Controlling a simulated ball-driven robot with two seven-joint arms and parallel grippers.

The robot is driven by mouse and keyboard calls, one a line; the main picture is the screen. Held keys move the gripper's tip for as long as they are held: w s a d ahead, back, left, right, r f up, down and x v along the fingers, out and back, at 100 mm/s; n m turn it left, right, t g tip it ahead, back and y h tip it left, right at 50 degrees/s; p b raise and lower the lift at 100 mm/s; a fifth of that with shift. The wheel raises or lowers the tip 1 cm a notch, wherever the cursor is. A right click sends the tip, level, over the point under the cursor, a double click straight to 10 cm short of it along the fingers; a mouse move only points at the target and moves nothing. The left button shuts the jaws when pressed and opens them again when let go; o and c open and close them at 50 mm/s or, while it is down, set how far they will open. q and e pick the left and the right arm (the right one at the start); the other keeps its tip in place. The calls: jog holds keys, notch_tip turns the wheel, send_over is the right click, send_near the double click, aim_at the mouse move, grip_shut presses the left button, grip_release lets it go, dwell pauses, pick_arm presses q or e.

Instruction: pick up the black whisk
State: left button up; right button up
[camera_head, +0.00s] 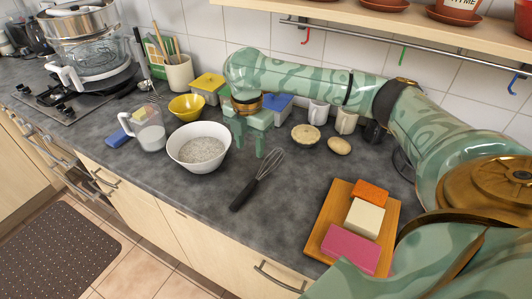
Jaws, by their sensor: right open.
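The black whisk (257,180) lies on the dark grey counter near the middle of the head view. Its black handle points toward the front edge and its wire end toward the back right. My right gripper (250,150) is open and empty, pointing down over the counter, behind and a little left of the whisk. One finger is close to the wire end; I cannot tell whether they touch. My left gripper does not show.
A white bowl (192,164) of grainy food stands left of the whisk. A wooden board (315,230) with coloured blocks lies to the right. Behind are a pie (305,136), a potato-like item (339,146), mugs (346,121) and lidded tubs (209,83). The counter around the whisk handle is clear.

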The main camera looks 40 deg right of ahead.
jog(key=b, duration=0.4)
send_over(250, 186)
jog(key=f, duration=0.9)
jog(key=shift+d+f, duration=0.25)
jog(key=shift+f, duration=0.1)
jog(key=shift+a+f+b, duration=0.1)
jog(key=shift+f+b, duration=0.2)
jog(key=shift+f, duration=0.4)
jog(key=f+b, duration=0.1)
jog(key=f, duration=0.1)
jog(key=f+b, duration=0.1)
jog(key=f, duration=0.1)
jog(key=shift+w+a+f, duration=0.1)
jog(key=shift+a+f, duration=0.1)
jog(key=shift+f, duration=0.15)
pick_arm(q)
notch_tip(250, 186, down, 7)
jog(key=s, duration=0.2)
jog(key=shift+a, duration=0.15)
pick_arm(e)
jog(key=shift+r, duration=0.15)
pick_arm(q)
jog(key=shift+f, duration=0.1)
pick_arm(e)
grip_shut()
